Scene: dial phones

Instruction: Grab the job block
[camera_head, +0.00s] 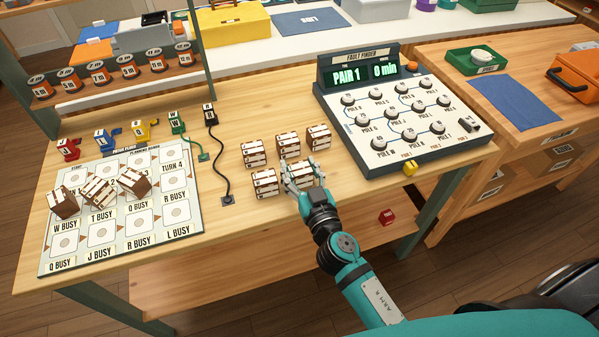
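Several brown-and-white job blocks stand in two short rows on the wooden table, among them a back-left block (254,153), a back-middle block (288,145), a back-right block (319,137) and a front-left block (265,184). My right gripper (301,177) is over the front row, right of the front-left block. Its fingers are spread, with another block (301,168) between or just under them, partly hidden. I cannot tell whether the fingers touch it. More brown-and-white blocks (99,191) lie tilted on the board at the left. My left gripper is not in view.
The fault finder console (395,120) stands right of the blocks, reading "PAIR 1" and "0 min". The printed board (150,235) is at left, with coloured plugs (140,131) behind it. A black cord (222,165) lies left of the blocks. The table's front edge is near.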

